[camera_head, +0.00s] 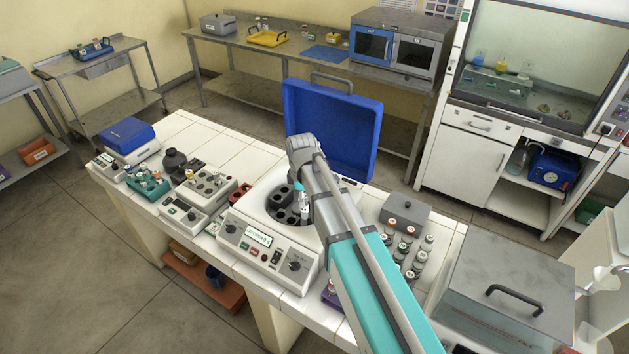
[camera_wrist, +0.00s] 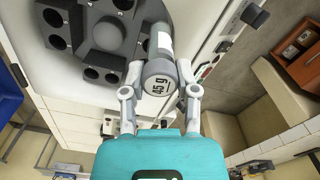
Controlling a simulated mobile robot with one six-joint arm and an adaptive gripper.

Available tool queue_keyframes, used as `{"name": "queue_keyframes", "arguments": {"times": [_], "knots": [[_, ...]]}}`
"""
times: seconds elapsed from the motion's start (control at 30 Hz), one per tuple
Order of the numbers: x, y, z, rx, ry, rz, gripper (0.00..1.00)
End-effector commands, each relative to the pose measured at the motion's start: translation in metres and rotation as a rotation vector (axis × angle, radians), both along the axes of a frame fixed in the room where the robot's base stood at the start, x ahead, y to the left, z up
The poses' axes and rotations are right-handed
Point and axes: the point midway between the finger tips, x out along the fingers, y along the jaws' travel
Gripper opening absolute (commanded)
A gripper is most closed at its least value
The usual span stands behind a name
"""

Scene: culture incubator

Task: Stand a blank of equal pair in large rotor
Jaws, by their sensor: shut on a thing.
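The large rotor (camera_head: 283,216) is dark, with several round holes, in the white centrifuge (camera_head: 270,240) whose blue lid (camera_head: 335,125) stands open. It also fills the top left of the wrist view (camera_wrist: 100,36). My gripper (camera_wrist: 157,82) is shut on a grey cylindrical blank (camera_wrist: 159,66), whose end bears a label that seems to read 45 g. The blank is over the rotor's edge area; its far end is hidden, so I cannot tell whether it is in a hole. In the head view my arm hides part of the rotor.
Capped bottles (camera_head: 409,247) and a grey lidded box (camera_head: 405,212) stand right of the centrifuge. A smaller device (camera_head: 205,190), a teal rack (camera_head: 148,184) and a blue-lidded device (camera_head: 127,137) stand left. A large metal-lidded box (camera_head: 510,285) is at the right.

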Motion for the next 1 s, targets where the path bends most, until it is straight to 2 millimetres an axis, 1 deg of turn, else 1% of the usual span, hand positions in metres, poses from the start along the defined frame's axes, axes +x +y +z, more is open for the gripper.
{"name": "queue_keyframes", "arguments": {"times": [0.03, 0.2, 0.43, 0.6, 1.0], "knots": [[0.006, -0.004, 0.005, 0.000, 0.000, -0.018, 0.00], [0.023, -0.017, 0.014, 0.000, 0.000, -0.089, 0.00], [0.041, -0.033, 0.022, 0.000, 0.000, -0.169, 0.00], [0.045, -0.037, 0.023, 0.000, 0.000, -0.192, 0.00], [0.044, -0.037, 0.022, 0.000, 0.000, -0.191, 0.00]]}}
